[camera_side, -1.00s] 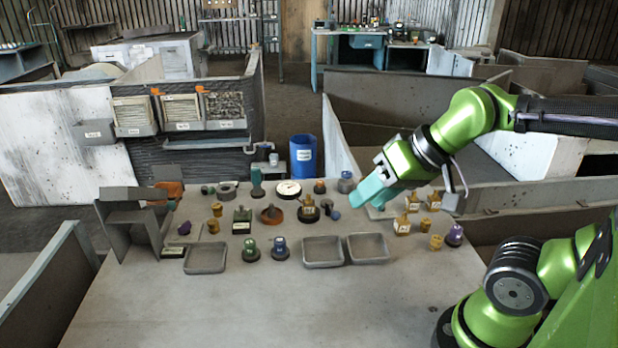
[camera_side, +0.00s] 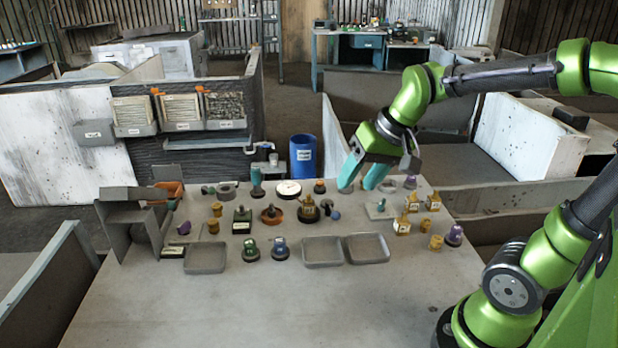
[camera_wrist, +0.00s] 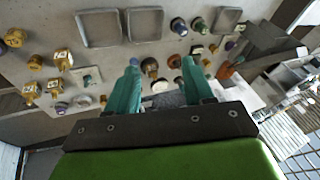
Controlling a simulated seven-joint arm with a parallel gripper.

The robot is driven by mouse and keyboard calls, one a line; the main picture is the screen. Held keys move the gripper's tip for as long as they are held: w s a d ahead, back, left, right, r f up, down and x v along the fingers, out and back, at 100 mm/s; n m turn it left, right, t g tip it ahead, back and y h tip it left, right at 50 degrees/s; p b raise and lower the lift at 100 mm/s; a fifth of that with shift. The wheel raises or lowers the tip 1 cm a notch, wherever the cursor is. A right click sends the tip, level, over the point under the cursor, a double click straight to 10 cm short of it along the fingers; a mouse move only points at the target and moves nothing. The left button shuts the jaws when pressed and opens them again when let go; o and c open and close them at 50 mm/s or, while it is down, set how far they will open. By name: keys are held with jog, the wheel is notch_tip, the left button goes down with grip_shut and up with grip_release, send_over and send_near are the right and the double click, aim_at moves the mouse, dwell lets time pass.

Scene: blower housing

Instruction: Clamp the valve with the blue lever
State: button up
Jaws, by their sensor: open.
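My gripper (camera_side: 359,186) is open and empty, its two teal fingers pointing down over the back right of the table. It also shows in the wrist view (camera_wrist: 160,66), with the fingers apart. A blue fitting on a dark round base (camera_side: 280,249) stands near the table's middle, left of the gripper; it also shows in the wrist view (camera_wrist: 179,26). A brass valve (camera_side: 308,211) stands behind it, with a small blue knob (camera_side: 334,215) at its right. I cannot tell which of these carries the blue lever.
Two empty grey trays (camera_side: 322,252) (camera_side: 368,248) lie right of the blue fitting, and another tray (camera_side: 205,258) lies left. A similar green fitting (camera_side: 250,249) stands beside the blue one. Several brass parts (camera_side: 403,225) stand at the right. The table's front is clear.

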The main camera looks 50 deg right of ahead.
jog(key=shift+w+d+f+g, duration=1.3)
jog(key=shift+w+d+g, duration=0.5)
jog(key=shift+w+d, duration=3.65)
jog(key=shift+m+y, duration=0.3)
jog(key=shift+m, duration=0.1)
jog(key=f, duration=0.5)
jog(key=a+f, duration=0.1)
jog(key=f, duration=1)
jog(key=shift+w+a, duration=0.2)
grip_shut()
